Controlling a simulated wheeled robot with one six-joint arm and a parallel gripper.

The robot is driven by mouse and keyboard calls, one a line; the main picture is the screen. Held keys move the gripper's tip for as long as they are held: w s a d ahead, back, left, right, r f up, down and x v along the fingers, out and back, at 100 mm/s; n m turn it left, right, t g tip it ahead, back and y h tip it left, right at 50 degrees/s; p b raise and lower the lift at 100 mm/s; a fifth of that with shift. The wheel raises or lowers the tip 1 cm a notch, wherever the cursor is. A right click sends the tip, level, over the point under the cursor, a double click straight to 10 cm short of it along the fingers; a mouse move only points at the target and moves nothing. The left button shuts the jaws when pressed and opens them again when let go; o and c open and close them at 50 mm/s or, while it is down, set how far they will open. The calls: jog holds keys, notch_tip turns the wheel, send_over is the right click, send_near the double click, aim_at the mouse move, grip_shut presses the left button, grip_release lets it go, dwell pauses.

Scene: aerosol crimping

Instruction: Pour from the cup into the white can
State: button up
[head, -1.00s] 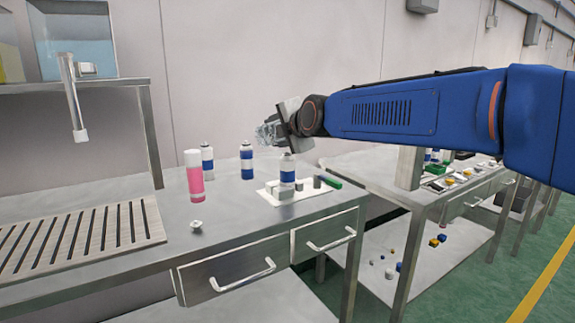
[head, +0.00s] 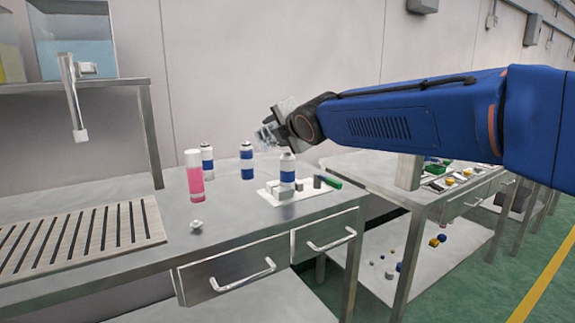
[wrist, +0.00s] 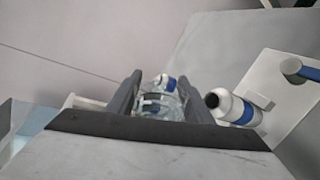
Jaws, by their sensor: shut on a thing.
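My gripper (head: 272,133) is shut on a clear cup (wrist: 160,104), which is tilted. It holds the cup in the air, up and slightly left of a white can with a blue band (head: 287,172). That can stands upright on a white mat (head: 268,189), among small grey blocks. In the wrist view the can's dark open mouth (wrist: 213,101) lies just right of the fingers, apart from the cup. I cannot tell what is in the cup or whether anything flows.
A pink bottle with a white cap (head: 194,175) and a small white part (head: 196,224) are to the left. A green block (head: 328,181) lies at the mat's right.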

jog(key=shift+s+a+r+n+t+h, duration=0.15)
jog(key=shift+n+t, duration=0.1)
jog(key=shift+n, duration=0.3)
jog(key=shift+w+r+n+t+h, duration=0.15)
jog(key=shift+n+t, duration=0.1)
jog(key=shift+n, duration=0.3)
jog(key=shift+s+f, duration=0.1)
jog(key=n, duration=0.1)
jog(key=r+n+t, duration=0.1)
jog(key=shift+n+h, duration=0.4)
notch_tip(320, 180, up, 3)
jog(key=n+t, duration=0.1)
jog(key=n, duration=0.1)
jog(key=shift+n, duration=0.4)
dwell(0.3)
jog(key=shift+n+t, duration=0.7)
jog(key=shift+n, duration=0.8)
